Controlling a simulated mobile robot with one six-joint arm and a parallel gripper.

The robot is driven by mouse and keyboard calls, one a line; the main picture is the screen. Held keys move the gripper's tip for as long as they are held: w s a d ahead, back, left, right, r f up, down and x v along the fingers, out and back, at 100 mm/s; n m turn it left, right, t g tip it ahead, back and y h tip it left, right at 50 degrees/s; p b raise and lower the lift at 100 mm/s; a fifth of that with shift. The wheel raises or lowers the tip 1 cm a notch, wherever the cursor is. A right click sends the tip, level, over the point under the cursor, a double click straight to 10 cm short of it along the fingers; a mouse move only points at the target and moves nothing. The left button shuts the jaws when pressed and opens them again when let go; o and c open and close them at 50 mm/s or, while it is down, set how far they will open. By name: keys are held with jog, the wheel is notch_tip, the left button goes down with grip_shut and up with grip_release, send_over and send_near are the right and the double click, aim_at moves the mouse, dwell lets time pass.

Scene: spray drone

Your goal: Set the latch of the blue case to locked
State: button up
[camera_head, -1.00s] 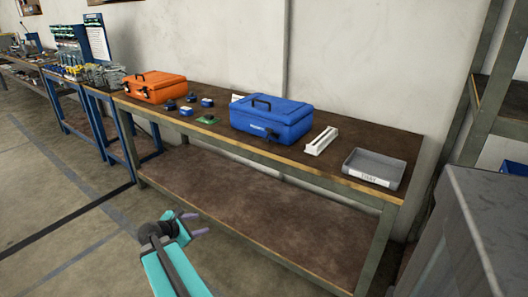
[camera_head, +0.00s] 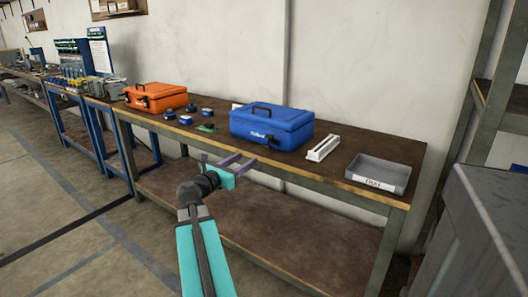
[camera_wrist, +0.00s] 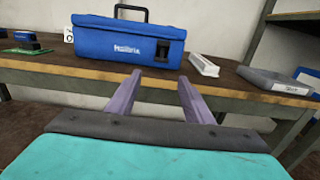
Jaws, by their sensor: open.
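The blue case (camera_head: 271,124) stands closed-lidded on the wooden workbench (camera_head: 340,178), with a black handle on top. It also shows in the wrist view (camera_wrist: 110,42). Its dark latch (camera_wrist: 164,50) is on the front face, right of the white lettering; I cannot tell its setting. My gripper (camera_head: 245,161) is open and empty, in front of the bench edge and below the case's front. In the wrist view its two purple fingers (camera_wrist: 158,85) point at the case's front, short of it and apart from it.
An orange case (camera_head: 156,98) and several small dark-blue parts (camera_head: 194,108) lie left of the blue case. A white rail-like piece (camera_head: 323,148) and a grey tray (camera_head: 377,173) lie right of it. A grey cabinet (camera_head: 490,230) stands at the right foreground.

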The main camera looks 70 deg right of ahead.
aim_at(265, 146)
jog(key=shift+d, duration=0.1)
jog(key=b+x, duration=0.2)
jog(key=x, duration=1.1)
jog(key=shift+s+d, duration=0.1)
jog(key=shift+d, duration=0.2)
